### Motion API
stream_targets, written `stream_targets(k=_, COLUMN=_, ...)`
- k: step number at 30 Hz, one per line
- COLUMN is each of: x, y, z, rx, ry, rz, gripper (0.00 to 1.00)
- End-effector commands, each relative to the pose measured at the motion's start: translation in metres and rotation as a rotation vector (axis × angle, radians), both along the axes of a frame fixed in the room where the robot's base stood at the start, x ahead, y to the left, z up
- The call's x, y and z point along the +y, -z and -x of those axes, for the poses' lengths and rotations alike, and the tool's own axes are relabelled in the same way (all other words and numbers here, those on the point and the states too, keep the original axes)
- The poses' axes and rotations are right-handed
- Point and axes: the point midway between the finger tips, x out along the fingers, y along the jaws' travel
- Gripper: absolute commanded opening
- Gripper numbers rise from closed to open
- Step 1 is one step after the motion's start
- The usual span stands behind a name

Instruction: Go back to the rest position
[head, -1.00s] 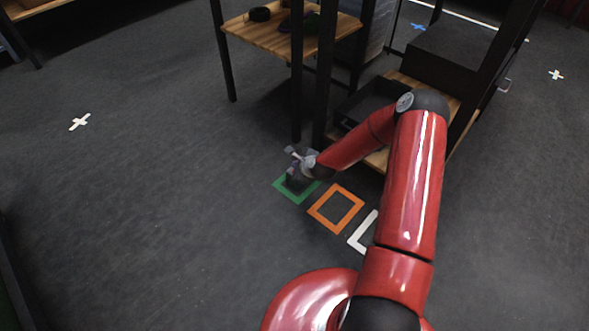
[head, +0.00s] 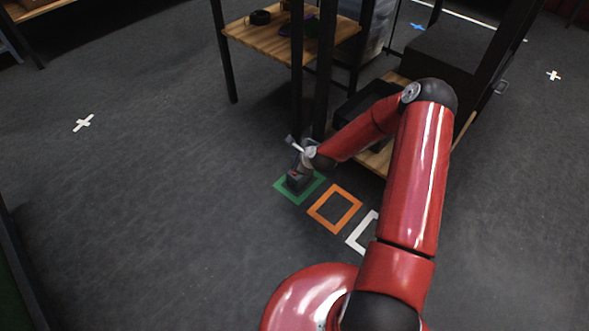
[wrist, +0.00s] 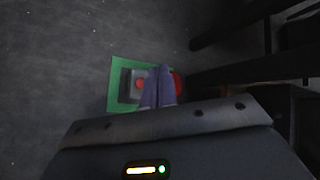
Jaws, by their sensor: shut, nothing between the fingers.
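A dark button box (head: 297,181) with a red top stands inside the green square (head: 282,186) on the floor. My gripper (head: 305,168) is just above the box in the head view; its fingertips are too small to make out there. In the wrist view my gripper's fingers (wrist: 158,88) are together with nothing between them. Another red patch (wrist: 179,82) shows just right of the fingers, partly hidden.
An orange square (head: 316,211) and a white square (head: 353,237) lie beside the green one, the white partly behind my arm. A shelf with a wooden board (head: 262,38) and dark posts stands close behind. Open floor (head: 150,210) lies to the left.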

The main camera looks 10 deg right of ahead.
Motion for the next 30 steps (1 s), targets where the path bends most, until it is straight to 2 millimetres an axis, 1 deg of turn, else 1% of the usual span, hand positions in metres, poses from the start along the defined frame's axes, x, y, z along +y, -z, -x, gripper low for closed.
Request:
stream_targets(k=14, x=0.000, y=-0.001, z=0.000, rx=0.000, ry=-0.001, rz=0.001, gripper=0.00)
stream_targets(k=17, x=0.000, y=-0.010, z=0.000, rx=-0.004, ry=-0.027, rz=0.026, gripper=0.00)
stream_targets(k=20, x=0.002, y=-0.035, z=0.003, rx=-0.007, ry=-0.116, rz=0.105, gripper=0.00)
stream_targets(k=23, x=0.005, y=-0.075, z=0.010, rx=-0.008, ry=-0.262, rz=0.238, gripper=0.00)
stream_targets(k=24, x=0.005, y=-0.094, z=0.015, rx=-0.008, ry=-0.328, rz=0.301, gripper=0.00)
stream_targets(k=26, x=0.006, y=-0.121, z=0.024, rx=-0.005, ry=-0.425, rz=0.393, gripper=0.00)
stream_targets(k=27, x=0.006, y=-0.140, z=0.030, rx=-0.002, ry=-0.488, rz=0.453, gripper=0.00)
stream_targets(k=29, x=0.007, y=-0.167, z=0.041, rx=0.003, ry=-0.577, rz=0.540, gripper=0.00)
stream_targets(k=30, x=0.006, y=-0.185, z=0.049, rx=0.006, ry=-0.632, rz=0.595, gripper=0.00)
